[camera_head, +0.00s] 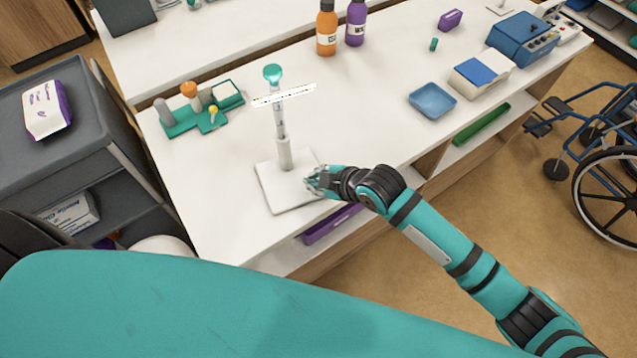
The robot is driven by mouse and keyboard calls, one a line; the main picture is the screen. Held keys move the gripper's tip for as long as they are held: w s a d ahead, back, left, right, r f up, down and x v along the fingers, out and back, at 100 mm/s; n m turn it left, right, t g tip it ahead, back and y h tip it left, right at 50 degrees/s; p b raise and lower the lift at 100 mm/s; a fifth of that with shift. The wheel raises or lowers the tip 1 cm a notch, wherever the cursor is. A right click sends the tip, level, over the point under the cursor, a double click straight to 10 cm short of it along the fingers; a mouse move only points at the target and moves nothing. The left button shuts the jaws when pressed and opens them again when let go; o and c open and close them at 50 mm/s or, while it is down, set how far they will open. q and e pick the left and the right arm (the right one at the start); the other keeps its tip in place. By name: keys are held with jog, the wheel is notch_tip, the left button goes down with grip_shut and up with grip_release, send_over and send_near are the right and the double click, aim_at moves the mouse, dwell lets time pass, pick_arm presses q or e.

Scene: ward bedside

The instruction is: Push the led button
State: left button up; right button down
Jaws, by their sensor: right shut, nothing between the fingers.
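A white stand (284,156) with a square base (279,190), an upright post, a thin white bar and a teal top (272,72) is on the white table. It looks like an LED lamp; I cannot make out a separate button. My right gripper (312,181) is shut and empty at the right side of the base, over or touching it; the exact contact is unclear. The gripper covers part of the base's right edge. My left gripper is not in view.
A teal rack (190,125) with several items stands left of the lamp. A blue tray (432,101), an orange bottle (326,30) and a purple bottle (356,22) are to the right and back. A grey cart (95,85) is at left, a wheelchair (606,190) at right. The middle tabletop is clear.

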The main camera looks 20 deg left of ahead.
notch_tip(320, 180, up, 6)
jog(key=p, duration=0.5)
jog(key=shift+p, duration=0.4)
